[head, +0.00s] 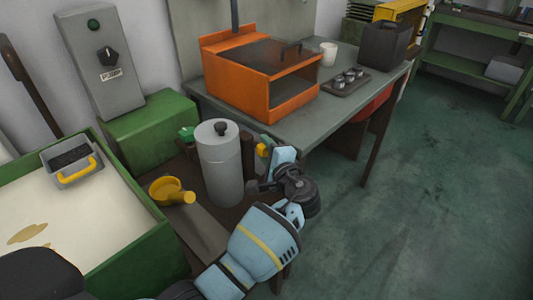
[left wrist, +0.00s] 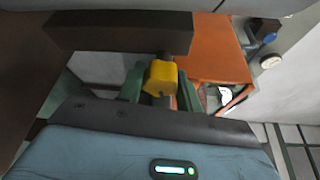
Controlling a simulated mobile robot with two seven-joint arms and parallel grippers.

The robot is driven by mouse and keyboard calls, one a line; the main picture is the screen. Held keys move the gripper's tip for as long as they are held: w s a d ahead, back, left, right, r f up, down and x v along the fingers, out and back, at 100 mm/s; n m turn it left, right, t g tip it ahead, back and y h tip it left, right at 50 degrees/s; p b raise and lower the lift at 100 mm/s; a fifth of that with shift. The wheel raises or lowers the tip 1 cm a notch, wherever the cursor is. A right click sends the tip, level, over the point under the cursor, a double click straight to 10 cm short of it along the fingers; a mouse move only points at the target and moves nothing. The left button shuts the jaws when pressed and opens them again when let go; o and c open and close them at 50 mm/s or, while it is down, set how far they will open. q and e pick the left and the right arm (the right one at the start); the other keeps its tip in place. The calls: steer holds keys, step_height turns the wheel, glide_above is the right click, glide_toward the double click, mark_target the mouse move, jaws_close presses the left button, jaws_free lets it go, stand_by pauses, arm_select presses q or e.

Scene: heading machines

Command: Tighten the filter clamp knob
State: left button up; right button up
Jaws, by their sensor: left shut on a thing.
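A green piece (head: 187,133) shows at the filter's left. My left gripper (head: 268,163) is beside the filter on the right, shut on the yellow knob. My right gripper is out of view.
A yellow cup with a handle (head: 170,190) stands left of the filter. A green tank (head: 140,240) with pale liquid is at the left. An orange box (head: 245,80) stands on the bench behind, with a tray of small parts (head: 345,85). The floor at right is clear.

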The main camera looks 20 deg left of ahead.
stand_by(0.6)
arm_select(q)
steer(key=o, duration=1)
steer(key=shift+v, duration=3.95)
steer(key=shift+f, duration=0.1)
